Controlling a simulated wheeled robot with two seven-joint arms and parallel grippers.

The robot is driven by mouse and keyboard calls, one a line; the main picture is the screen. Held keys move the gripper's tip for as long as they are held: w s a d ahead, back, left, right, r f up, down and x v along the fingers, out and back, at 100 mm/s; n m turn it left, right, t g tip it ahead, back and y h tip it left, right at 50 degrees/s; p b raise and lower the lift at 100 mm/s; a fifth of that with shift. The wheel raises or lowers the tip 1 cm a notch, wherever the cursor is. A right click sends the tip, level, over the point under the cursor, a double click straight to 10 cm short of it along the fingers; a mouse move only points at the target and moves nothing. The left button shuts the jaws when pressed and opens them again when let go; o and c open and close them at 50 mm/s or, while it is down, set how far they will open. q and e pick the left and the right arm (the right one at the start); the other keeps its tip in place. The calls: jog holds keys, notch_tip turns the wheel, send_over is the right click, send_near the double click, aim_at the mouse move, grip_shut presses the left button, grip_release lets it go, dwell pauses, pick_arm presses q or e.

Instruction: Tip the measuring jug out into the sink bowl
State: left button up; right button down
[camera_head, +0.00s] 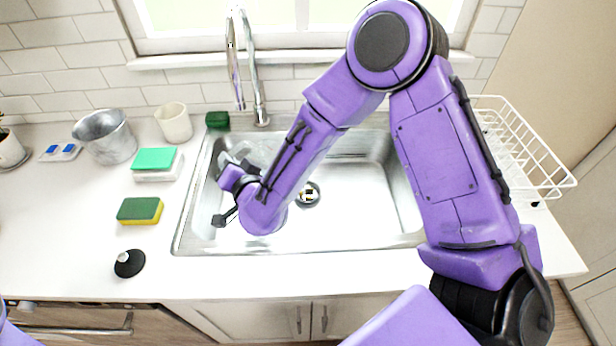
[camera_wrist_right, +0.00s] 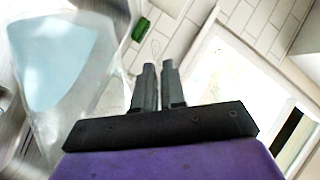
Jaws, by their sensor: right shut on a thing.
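The steel sink bowl (camera_head: 350,215) is set in the white counter, with a round drain in its floor. My right arm reaches over it, and the right gripper (camera_head: 236,168) is low at the bowl's left side. The clear measuring jug (camera_head: 226,158) is small and partly hidden there. In the right wrist view the jug (camera_wrist_right: 100,50) fills the left side, looking tilted, with a pale blue area inside; I cannot tell if that is liquid. The right gripper's fingers (camera_wrist_right: 158,82) are close together, shut on the jug; the gripped part is hard to see. My left gripper is out of view.
A tap (camera_head: 258,95) stands behind the bowl. A green sponge (camera_head: 140,210), a black-knobbed disc (camera_head: 130,264), a metal bucket (camera_head: 106,137) and a cream cup (camera_head: 174,122) are on the left counter. A white wire rack (camera_head: 525,150) stands right.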

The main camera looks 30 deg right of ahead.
aim_at(242, 145)
jog(key=shift+s+d+r+m+t, duration=0.2)
jog(key=shift+d+r+m, duration=0.2)
jog(key=shift+r, duration=0.25)
jog(key=shift+s+d+r+m+t, duration=0.1)
jog(key=shift+d+r+m+t, duration=0.1)
jog(key=shift+d+r+m, duration=0.3)
jog(key=shift+r, duration=0.25)
jog(key=shift+r, duration=0.15)
jog(key=shift+s+d+r, duration=0.1)
jog(key=shift+d+r, duration=0.15)
jog(key=shift+s+d+r+m+t+y+b, duration=0.3)
jog(key=shift+d+r+m+t+b, duration=0.1)
jog(key=shift+d+r+m, duration=0.35)
jog(key=shift+s+d+r+m+t, duration=0.1)
jog(key=shift+s+d+r+m, duration=0.15)
jog(key=shift+d, duration=0.25)
jog(key=shift+s+d+r+m+t, duration=0.1)
jog(key=shift+s+d+r+m, duration=0.15)
jog(key=shift+d, duration=0.2)
jog(key=shift+s+d+r+m+t, duration=0.15)
jog(key=shift+d+r+m, duration=0.1)
jog(key=shift+d, duration=0.25)
jog(key=shift+d, duration=0.1)
